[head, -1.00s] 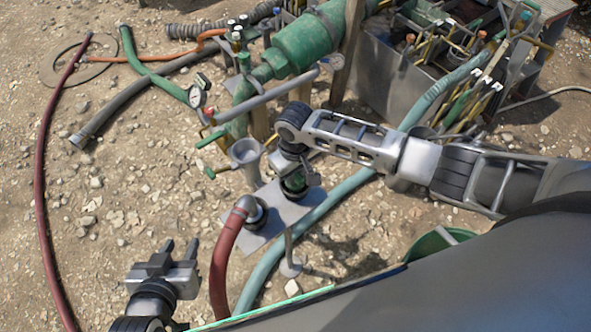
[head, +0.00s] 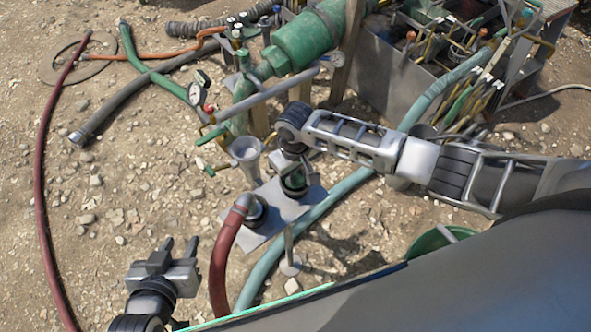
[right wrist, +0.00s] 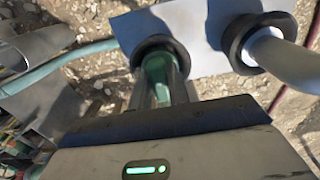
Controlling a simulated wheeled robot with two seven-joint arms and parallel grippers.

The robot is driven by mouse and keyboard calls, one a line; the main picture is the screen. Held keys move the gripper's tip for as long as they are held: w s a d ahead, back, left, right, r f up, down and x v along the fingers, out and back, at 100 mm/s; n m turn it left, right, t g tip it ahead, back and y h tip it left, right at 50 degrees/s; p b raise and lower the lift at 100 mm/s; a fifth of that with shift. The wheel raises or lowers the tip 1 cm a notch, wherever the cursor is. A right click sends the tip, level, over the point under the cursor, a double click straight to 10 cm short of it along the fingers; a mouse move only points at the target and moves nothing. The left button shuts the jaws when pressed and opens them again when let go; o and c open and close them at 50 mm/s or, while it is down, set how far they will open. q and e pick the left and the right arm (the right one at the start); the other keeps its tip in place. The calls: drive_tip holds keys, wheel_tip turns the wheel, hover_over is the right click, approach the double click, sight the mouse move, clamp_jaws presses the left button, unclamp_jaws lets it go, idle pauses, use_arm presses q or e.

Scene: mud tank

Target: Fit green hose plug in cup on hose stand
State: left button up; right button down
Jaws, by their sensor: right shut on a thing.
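The hose stand is a grey plate (head: 262,238) on the ground, with two black ring-like cups. The green hose plug (head: 294,181) is upright at the farther-right cup (head: 297,193). My right gripper (head: 292,166) is above that cup and shut on the plug. In the right wrist view the green plug (right wrist: 157,78) reaches down to the black cup (right wrist: 160,45), its lower end within the ring. How deep it sits is hidden. The other cup (head: 258,212) holds the end of a red hose (head: 222,262). My left gripper (head: 181,247) is open and empty at lower left.
A grey funnel-topped post (head: 245,150) stands just behind the plate. A teal hose (head: 270,268) runs beside the stand. Green pipework (head: 300,45) with a gauge and a metal bin of tools (head: 385,75) stand behind. Stony ground at left is mostly open.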

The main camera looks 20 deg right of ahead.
drive_tip(key=shift+f, duration=0.2)
drive_tip(key=c, duration=1.3)
unclamp_jaws()
drive_tip(key=shift+o, duration=0.2)
wheel_tip(320, 180, up, 16)
drive_tip(key=p, duration=0.2)
